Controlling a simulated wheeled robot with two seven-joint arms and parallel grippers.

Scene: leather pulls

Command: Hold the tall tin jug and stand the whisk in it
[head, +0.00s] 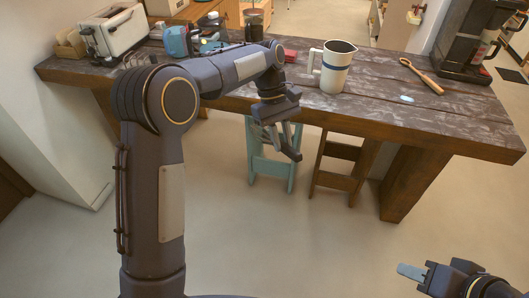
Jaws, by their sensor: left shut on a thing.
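The tall tin jug (336,72) is white with a blue band and stands upright near the table's front edge, its handle to the left. My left gripper (281,143) points down in front of the table edge, left of and below the jug in the picture, apart from it. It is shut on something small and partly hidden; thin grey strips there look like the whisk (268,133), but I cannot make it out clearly. My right gripper (414,274) is at the lower right, far from the table; one pale finger shows, and its opening is unclear.
The wooden table (380,98) holds a wooden utensil (422,76), a pale flat item (407,99) and a coffee machine (475,40) at right. A toaster (113,30) and a blue appliance (177,41) stand at left. Teal (270,165) and brown (335,180) stools are under the front edge.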

